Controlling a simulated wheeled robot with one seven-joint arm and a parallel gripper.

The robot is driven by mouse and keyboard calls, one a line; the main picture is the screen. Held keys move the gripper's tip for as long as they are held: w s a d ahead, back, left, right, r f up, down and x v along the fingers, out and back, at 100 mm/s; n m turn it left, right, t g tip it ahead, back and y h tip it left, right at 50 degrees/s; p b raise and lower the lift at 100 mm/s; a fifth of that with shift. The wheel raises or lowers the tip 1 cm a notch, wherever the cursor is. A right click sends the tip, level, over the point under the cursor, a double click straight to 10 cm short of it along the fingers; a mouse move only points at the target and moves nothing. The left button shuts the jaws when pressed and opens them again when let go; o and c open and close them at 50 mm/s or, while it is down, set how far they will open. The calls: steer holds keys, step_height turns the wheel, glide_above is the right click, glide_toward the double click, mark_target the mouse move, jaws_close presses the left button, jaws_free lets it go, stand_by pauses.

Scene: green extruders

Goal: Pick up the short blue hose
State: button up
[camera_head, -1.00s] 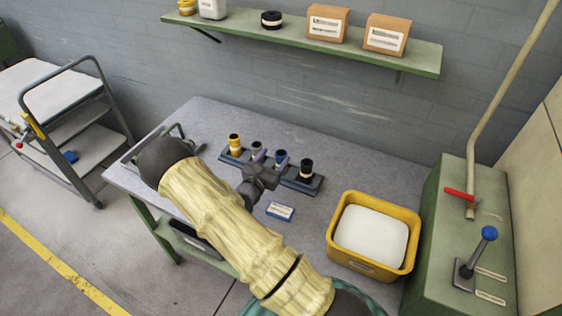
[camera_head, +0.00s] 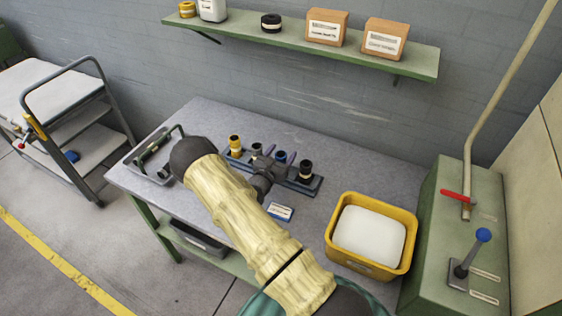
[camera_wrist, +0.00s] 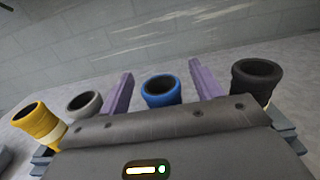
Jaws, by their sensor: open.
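The short blue hose (camera_wrist: 161,91) stands upright in the wrist view, its open end facing up. It also shows in the head view (camera_head: 281,157), in a dark rack (camera_head: 312,187) on the grey table. My gripper (camera_wrist: 160,84) is open, with one purple finger on each side of the blue hose. In the head view my gripper (camera_head: 281,160) is at the rack. Whether the fingers touch the hose cannot be told. The hose's lower part is hidden behind the gripper body in the wrist view.
A yellow hose (camera_wrist: 38,124) and a grey hose (camera_wrist: 83,104) stand left of the blue one, a black hose (camera_wrist: 256,80) right. A yellow bin (camera_head: 331,226) with white contents stands at the table's right. A grey tray (camera_head: 136,163) lies at the left end.

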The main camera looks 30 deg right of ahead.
steer(key=shift+x, duration=0.8)
steer(key=shift+a, duration=0.1)
steer(key=c, duration=1.2)
steer(key=shift+r, duration=0.15)
step_height(320, 180, up, 10)
steer(key=shift+f+b, duration=0.15)
steer(key=shift+b, duration=0.8)
